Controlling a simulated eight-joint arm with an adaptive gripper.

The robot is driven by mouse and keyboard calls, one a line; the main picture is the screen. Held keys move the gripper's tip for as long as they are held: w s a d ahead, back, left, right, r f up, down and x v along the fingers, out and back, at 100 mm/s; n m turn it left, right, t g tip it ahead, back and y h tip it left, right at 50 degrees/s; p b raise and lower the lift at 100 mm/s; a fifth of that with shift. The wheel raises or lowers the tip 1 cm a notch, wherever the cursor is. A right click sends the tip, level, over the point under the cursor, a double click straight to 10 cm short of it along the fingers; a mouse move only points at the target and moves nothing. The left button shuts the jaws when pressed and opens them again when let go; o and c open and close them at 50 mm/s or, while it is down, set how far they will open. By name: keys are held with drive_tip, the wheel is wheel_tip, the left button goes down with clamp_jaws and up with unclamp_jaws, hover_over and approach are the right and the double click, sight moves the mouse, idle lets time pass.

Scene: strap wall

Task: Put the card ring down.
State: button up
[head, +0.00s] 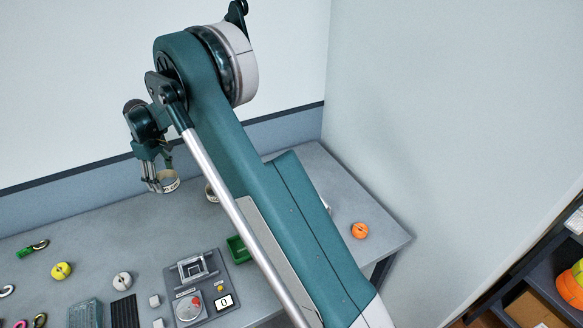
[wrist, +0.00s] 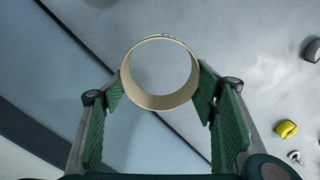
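The card ring (head: 165,182) is a short, pale cream band with dark marks on its outside. It hangs at the tips of my gripper (head: 156,174), near the back of the grey table (head: 90,222) in the head view. In the wrist view the card ring (wrist: 160,102) sits between the two green finger pads of my gripper (wrist: 160,88), with a pad against each side. Grey surface shows through its open middle. I cannot tell how far it is above the table.
Yellow (head: 61,271), grey (head: 122,281) and orange (head: 359,230) rolls lie on the table. A panel device (head: 208,303) and a green tray (head: 238,250) are at the front. The back-left tabletop is mostly clear.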

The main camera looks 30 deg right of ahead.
drive_tip(key=s+d+m, duration=0.2)
drive_tip(key=d+m, duration=0.1)
drive_tip(key=d, duration=2.6)
drive_tip(key=s+d+m+b, duration=0.1)
drive_tip(key=s+d+m, duration=0.1)
drive_tip(key=d, duration=2.7)
drive_tip(key=shift+d+m, duration=0.4)
drive_tip(key=shift+m, duration=0.5)
drive_tip(key=shift+s+r, duration=0.1)
drive_tip(key=shift+f+b, duration=0.3)
drive_tip(key=shift+f, duration=2.8)
drive_tip(key=shift+f, duration=0.1)
drive_tip(key=shift+f, duration=1.8)
